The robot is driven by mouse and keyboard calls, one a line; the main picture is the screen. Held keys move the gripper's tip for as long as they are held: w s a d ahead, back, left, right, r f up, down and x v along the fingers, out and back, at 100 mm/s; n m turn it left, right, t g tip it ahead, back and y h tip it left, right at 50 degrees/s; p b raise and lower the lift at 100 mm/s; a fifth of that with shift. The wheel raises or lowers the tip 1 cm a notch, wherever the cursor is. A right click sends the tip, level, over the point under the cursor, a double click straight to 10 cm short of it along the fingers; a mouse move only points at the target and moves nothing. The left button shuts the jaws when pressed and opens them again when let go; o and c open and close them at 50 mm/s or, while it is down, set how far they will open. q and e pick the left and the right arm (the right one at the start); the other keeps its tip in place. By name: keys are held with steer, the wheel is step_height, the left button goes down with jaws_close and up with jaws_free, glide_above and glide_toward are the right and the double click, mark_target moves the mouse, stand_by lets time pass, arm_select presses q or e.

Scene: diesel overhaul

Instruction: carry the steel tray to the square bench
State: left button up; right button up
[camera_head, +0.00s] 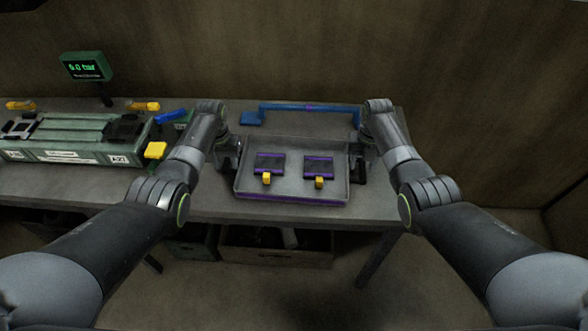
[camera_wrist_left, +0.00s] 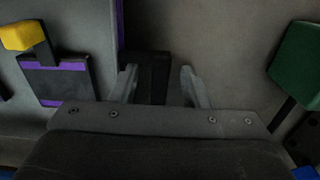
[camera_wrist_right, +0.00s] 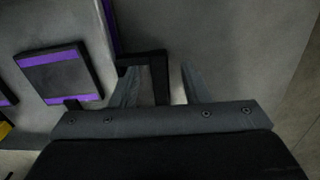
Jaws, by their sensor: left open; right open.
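The steel tray (camera_head: 293,187) sits on the bench top near its front edge, with a purple strip along its front. Two dark plates with purple bands and yellow knobs, a left one (camera_head: 269,164) and a right one (camera_head: 318,168), lie in it. My left gripper (camera_head: 232,160) is at the tray's left end. In the left wrist view its open fingers (camera_wrist_left: 158,85) stand either side of a black handle (camera_wrist_left: 149,72). My right gripper (camera_head: 355,165) is at the right end. In the right wrist view its open fingers (camera_wrist_right: 158,85) stand around another black handle (camera_wrist_right: 153,65).
A blue bar fixture (camera_head: 308,107) stands behind the tray. A green-grey fixture with clamps (camera_head: 75,140) and a green display (camera_head: 86,67) are at the left. Crates (camera_head: 275,255) sit under the bench. The square bench is not identifiable here.

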arm_select(q)
steer(key=shift+f, duration=0.65)
arm_select(e)
steer(key=shift+f, duration=0.7)
arm_select(q)
jaws_close()
arm_select(e)
jaws_close()
arm_select(q)
steer(key=shift+w+r, duration=0.1)
steer(key=shift+r, duration=0.1)
arm_select(e)
steer(key=shift+w+r, duration=0.1)
steer(key=shift+r, duration=0.1)
